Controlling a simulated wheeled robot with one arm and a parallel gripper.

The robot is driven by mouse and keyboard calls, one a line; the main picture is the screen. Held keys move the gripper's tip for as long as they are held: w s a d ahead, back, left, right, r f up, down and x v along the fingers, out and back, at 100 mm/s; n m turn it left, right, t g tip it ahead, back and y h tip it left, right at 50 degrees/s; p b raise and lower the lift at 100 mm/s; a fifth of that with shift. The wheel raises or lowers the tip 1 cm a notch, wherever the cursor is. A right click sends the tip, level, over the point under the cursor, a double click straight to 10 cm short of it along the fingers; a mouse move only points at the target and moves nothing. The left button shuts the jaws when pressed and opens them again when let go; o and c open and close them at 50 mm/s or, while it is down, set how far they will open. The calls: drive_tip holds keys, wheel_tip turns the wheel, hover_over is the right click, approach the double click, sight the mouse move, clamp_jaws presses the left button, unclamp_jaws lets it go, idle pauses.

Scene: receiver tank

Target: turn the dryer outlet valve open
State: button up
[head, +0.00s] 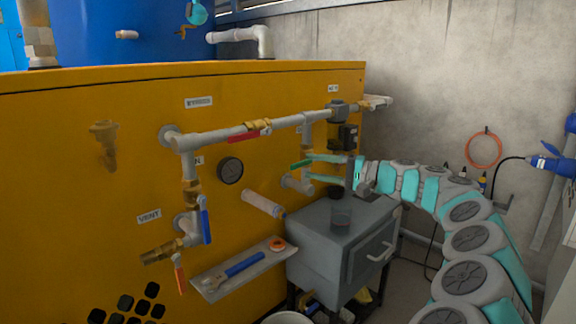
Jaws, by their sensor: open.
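A yellow cabinet (110,110) carries grey pipes with several lever valves. The label of the dryer outlet valve is not readable, so I cannot tell for sure which valve it is. A green lever (300,164) sits on a brass valve on the right vertical pipe (304,135). My gripper (310,169) reaches in from the right, open, with its teal fingers one above the other and their tips close to the green lever. I cannot tell whether they touch it. A red lever (246,135) lies along the upper pipe. A blue lever (206,222) hangs down at left.
A gauge (230,170) is on the cabinet. A tool shelf (215,281) juts out below.

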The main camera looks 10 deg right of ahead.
sight(299, 165)
drive_tip(key=shift+x, duration=3.9)
drive_tip(key=shift+w+d+f, duration=0.1)
drive_tip(key=shift+w, duration=0.05)
drive_tip(key=shift+c, duration=0.3)
clamp_jaws()
